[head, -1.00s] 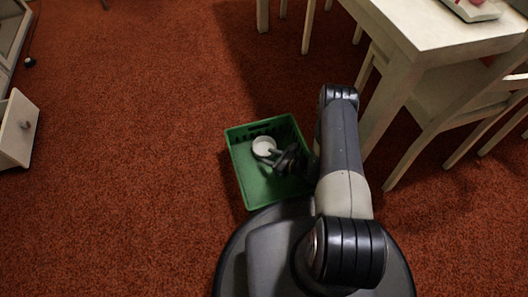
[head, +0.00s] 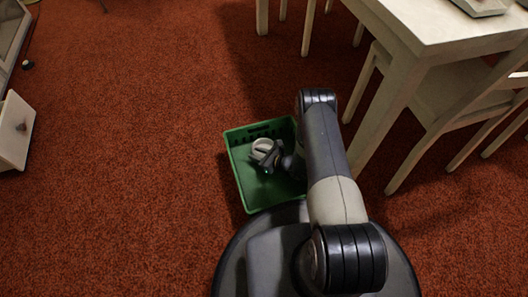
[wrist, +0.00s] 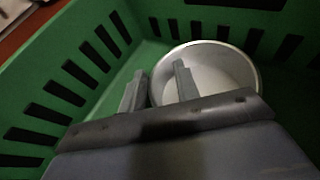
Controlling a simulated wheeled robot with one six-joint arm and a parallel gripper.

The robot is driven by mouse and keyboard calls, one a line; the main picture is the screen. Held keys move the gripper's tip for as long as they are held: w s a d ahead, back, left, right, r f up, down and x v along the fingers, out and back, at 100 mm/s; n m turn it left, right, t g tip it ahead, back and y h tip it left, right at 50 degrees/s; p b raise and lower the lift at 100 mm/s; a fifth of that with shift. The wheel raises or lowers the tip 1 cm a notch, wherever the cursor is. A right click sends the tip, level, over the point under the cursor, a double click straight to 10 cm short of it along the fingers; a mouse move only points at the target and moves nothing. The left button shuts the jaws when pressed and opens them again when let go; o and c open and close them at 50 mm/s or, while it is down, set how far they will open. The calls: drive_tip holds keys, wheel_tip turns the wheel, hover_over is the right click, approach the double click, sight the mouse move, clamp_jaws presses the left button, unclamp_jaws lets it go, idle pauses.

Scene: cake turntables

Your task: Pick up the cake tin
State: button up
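The cake tin (head: 259,146) is a round, pale metal tin with an open top, inside a green crate (head: 237,180) on the floor. In the wrist view the tin (wrist: 222,72) stands near the far wall of the crate. My gripper (wrist: 160,68) is open, its two fingers apart. The right finger shows over the inside of the tin and the left finger outside its left rim, with the rim between them. I cannot tell whether either finger touches it. In the head view my gripper (head: 270,157) partly covers the tin.
The slotted crate walls (wrist: 70,65) rise close around my gripper. A pale table (head: 425,35) and chairs (head: 440,95) stand to the right of my arm. An open drawer (head: 14,130) is at the far left. The red carpet (head: 130,150) left of the crate is clear.

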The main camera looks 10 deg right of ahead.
clamp_jaws()
drive_tip(key=w+d+r+m+t+h+p, duration=0.1)
drive_tip(key=w+d+r+p, duration=0.1)
drive_tip(key=r, duration=0.8)
drive_tip(key=w+d+r+m+h+p, duration=0.1)
drive_tip(key=d+r, duration=0.1)
drive_tip(key=r, duration=0.8)
drive_tip(key=w+d+r+m+t+h+p, duration=0.1)
drive_tip(key=w+d+r+p, duration=0.1)
drive_tip(key=r, duration=0.8)
drive_tip(key=s+d+r+m+t+h, duration=0.1)
drive_tip(key=s+d+r+m+h, duration=0.15)
drive_tip(key=r, duration=0.55)
drive_tip(key=s+d+r+m+t+h, duration=0.1)
drive_tip(key=s+d+r, duration=0.2)
drive_tip(key=r, duration=0.5)
wheel_tip(320, 180, up, 38)
drive_tip(key=p, duration=3.7)
drive_tip(key=shift+s+a+p, duration=0.15)
drive_tip(key=shift+a+p, duration=0.05)
drive_tip(key=shift+p, duration=0.15)
drive_tip(key=shift+r, duration=0.1)
